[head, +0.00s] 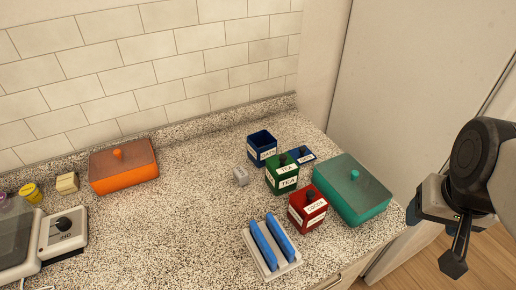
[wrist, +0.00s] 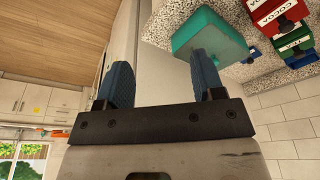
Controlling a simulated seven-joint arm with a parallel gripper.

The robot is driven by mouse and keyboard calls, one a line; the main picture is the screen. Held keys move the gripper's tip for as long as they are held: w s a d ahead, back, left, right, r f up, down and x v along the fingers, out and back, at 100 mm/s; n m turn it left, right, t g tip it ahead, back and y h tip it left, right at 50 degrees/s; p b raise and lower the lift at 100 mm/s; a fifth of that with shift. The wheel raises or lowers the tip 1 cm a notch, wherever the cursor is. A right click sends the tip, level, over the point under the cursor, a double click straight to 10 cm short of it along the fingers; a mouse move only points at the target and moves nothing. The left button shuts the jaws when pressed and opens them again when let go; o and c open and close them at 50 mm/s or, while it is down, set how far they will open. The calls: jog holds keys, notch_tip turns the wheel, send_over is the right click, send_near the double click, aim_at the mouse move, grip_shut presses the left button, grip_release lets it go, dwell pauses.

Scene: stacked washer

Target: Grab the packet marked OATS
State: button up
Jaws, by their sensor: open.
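A dark blue open-topped box (head: 262,146) stands on the counter near the back; the small white label on its front appears to read OATS. A flat blue lid-like piece (head: 301,155) with a white label lies to its right, partly behind the green TEA canister (head: 283,175). My gripper (head: 413,212) is off the counter's right end, far from the blue box. In the wrist view my gripper (wrist: 163,78) has its two blue fingers wide apart with nothing between them.
A red COCOA canister (head: 307,208) and a teal lidded box (head: 352,190) stand between my gripper and the blue box. A rack with blue slabs (head: 271,248) is in front. The left-middle counter is clear.

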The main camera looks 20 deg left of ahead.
jog(key=shift+r, duration=0.1)
notch_tip(320, 180, up, 5)
jog(key=w+a+t, duration=0.1)
jog(key=n+g, duration=0.4)
jog(key=n, duration=0.6)
send_over(239, 172)
jog(key=f, duration=1.6)
jog(key=shift+d, duration=0.25)
jog(key=shift+a+f, duration=0.15)
jog(key=shift+a, duration=0.1)
jog(key=shift+f, duration=0.1)
